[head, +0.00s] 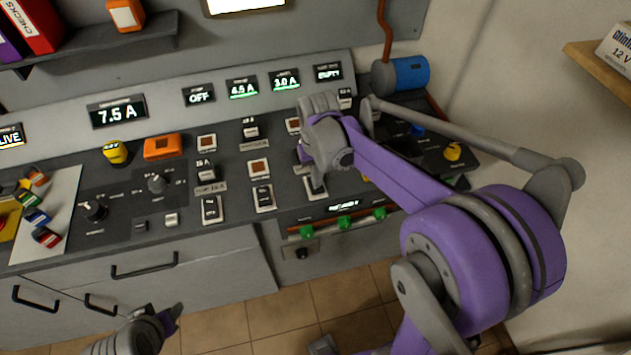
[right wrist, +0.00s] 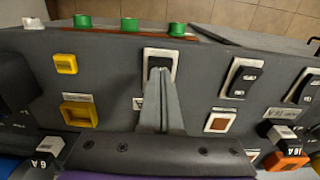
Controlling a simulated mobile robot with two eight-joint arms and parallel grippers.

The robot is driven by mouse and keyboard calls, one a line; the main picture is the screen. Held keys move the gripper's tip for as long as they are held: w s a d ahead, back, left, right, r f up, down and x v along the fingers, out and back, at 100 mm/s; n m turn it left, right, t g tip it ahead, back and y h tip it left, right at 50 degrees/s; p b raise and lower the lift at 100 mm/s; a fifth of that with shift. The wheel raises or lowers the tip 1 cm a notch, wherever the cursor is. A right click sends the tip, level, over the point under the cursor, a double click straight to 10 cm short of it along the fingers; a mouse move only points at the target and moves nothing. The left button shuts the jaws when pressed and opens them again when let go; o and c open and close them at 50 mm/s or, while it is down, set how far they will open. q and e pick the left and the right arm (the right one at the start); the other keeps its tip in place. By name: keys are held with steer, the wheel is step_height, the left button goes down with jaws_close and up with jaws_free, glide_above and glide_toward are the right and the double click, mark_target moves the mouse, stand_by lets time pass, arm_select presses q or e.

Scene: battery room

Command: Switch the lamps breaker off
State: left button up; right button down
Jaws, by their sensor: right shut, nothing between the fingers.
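The sloped control panel (head: 130,190) carries a row of three rocker breakers: left (head: 212,208), middle (head: 264,197) and right (head: 315,187). The names on their labels are too small to read, so I cannot tell which is the lamps breaker. My right gripper (head: 308,172) is shut and empty over the right rocker. In the right wrist view its closed fingertips (right wrist: 161,73) overlap that rocker's white frame (right wrist: 160,54) and hide most of the rocker; contact is unclear. My left gripper (head: 174,315) is low, in front of the cabinet and away from the panel; its jaws are unclear.
Displays above read 7.5 A (head: 118,112), OFF (head: 199,96), 4.5 A, 3.0 A and EMPTY. Other rockers (right wrist: 240,78), square indicators (right wrist: 217,122) and tagged blocks stand close beside the fingers. Green knobs (head: 343,221) line the front edge. A blue cylinder (head: 405,73) lies behind.

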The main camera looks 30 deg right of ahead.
mark_target(317, 189)
arm_select(q)
steer(key=shift+s+f+b, duration=0.25)
steer(key=shift+f+b, duration=0.35)
steer(key=shift+f, duration=0.2)
arm_select(e)
steer(key=shift+f, duration=1)
arm_select(q)
steer(key=shift+r, duration=0.15)
arm_select(e)
steer(key=shift+r, duration=0.15)
steer(key=shift+r+p, duration=1.85)
steer(key=shift+r, duration=1.6)
arm_select(q)
steer(key=r, duration=0.1)
steer(key=w+r, duration=0.1)
steer(key=r, duration=0.1)
steer(key=w+r, duration=0.1)
steer(key=shift+r, duration=0.4)
arm_select(e)
steer(key=shift+f, duration=0.1)
arm_select(q)
steer(key=shift+s, duration=0.1)
arm_select(e)
steer(key=shift+s, duration=0.15)
